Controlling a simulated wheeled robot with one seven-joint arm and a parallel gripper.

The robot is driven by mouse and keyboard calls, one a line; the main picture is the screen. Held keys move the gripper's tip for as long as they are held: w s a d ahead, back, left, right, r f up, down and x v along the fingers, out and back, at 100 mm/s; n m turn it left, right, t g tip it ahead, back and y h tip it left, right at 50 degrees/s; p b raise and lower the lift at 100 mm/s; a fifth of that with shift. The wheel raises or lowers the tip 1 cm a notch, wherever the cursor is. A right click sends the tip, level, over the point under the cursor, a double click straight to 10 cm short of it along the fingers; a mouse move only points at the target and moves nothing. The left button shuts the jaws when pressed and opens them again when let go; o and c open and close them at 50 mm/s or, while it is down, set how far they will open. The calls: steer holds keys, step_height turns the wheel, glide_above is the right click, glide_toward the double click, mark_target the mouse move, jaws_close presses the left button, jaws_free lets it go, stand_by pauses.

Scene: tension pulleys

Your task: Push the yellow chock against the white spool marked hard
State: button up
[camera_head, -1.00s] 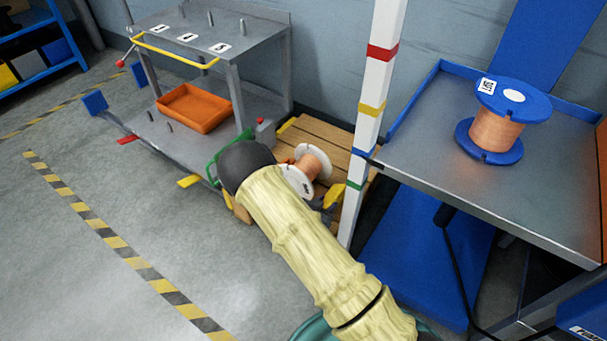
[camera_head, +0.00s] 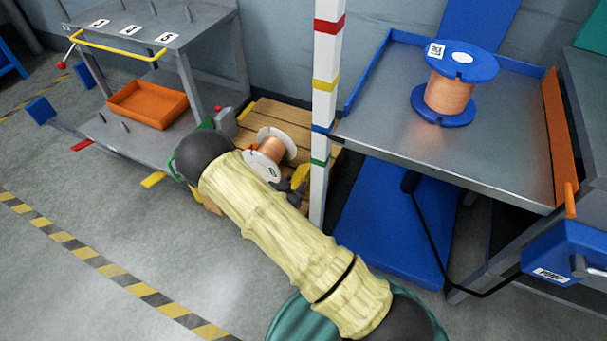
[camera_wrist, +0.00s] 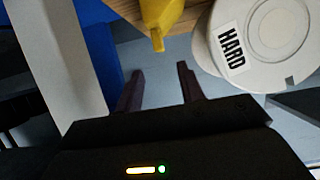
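The white spool marked HARD (camera_wrist: 231,45), wound with copper wire, lies on its side on the wooden pallet (camera_head: 262,114); the head view shows it too (camera_head: 264,166). The yellow chock (camera_wrist: 162,16) is just left of the spool in the wrist view, with a narrow stub toward me. A yellow piece beside the spool in the head view (camera_head: 300,177) appears to be the chock. My gripper (camera_wrist: 159,88) is open and empty. Its fingertips are short of the chock in the picture, with a gap visible. My forearm hides part of the pallet.
A striped post (camera_head: 325,100) stands close to the pallet's right side. Right of it is a metal table (camera_head: 385,120) with a blue spool (camera_head: 467,60). A grey rack (camera_head: 215,58) with an orange tray (camera_head: 148,108) stands left.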

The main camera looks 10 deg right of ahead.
steer(key=s+a+r+n+g+y+p, duration=0.1)
steer(key=a+r+n+g+y+p, duration=0.4)
steer(key=p, duration=0.3)
steer(key=s+a+r+n+g+y+p, duration=0.1)
steer(key=s+r+n+g+y+p, duration=0.1)
steer(key=s+r+n+g+p, duration=0.3)
step_height(320, 180, up, 4)
steer(key=shift+s+a+f+g+y, duration=0.15)
steer(key=shift+s+f+g+y, duration=0.2)
steer(key=shift+s, duration=0.65)
steer(key=shift+r, duration=0.1)
